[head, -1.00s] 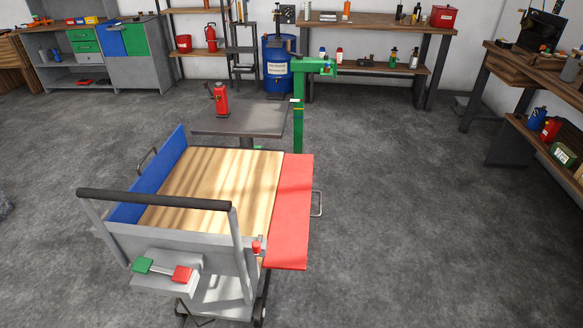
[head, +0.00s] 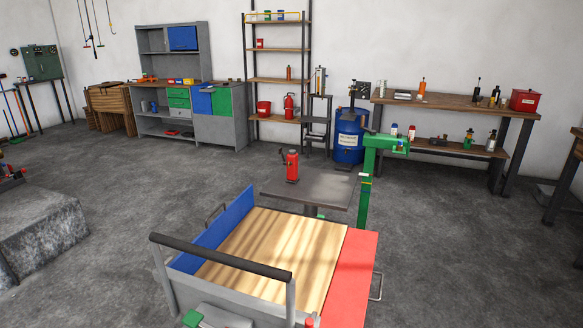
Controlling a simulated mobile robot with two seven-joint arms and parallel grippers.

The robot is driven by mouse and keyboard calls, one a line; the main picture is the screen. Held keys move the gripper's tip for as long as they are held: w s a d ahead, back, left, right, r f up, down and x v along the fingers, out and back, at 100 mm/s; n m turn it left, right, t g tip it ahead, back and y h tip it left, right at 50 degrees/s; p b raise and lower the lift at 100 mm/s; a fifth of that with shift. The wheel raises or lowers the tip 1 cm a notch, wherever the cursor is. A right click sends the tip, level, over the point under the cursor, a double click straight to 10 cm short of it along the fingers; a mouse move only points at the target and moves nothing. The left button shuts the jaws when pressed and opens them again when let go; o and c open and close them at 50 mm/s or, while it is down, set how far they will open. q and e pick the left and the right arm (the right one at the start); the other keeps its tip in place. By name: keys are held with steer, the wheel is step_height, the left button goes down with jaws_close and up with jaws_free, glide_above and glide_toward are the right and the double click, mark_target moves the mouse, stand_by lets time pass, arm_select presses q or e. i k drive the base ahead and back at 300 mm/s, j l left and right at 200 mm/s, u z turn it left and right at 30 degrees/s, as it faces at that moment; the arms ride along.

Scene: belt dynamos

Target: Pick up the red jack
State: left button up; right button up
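A red jack (head: 292,166), a small upright bottle-like body with a dark top, stands on a dark grey table (head: 330,190) beyond the cart. The green post (head: 366,185) rises at the right of this table. Neither of my grippers shows in the head view.
A cart (head: 280,245) with a wooden bed, blue left side, red right flap and dark handle (head: 220,256) stands between me and the table. A grey block (head: 40,235) is at the left. Workbenches, shelves and a blue drum (head: 349,138) line the wall. Floor at the right is clear.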

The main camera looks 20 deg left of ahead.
mark_target(293, 172)
steer(key=i+j+z, duration=0.25)
steer(key=j, duration=2.15)
steer(key=j+z, duration=0.25)
steer(key=j, duration=2.1)
steer(key=i+j+u, duration=0.3)
steer(key=i+l, duration=0.05)
steer(key=i, duration=0.05)
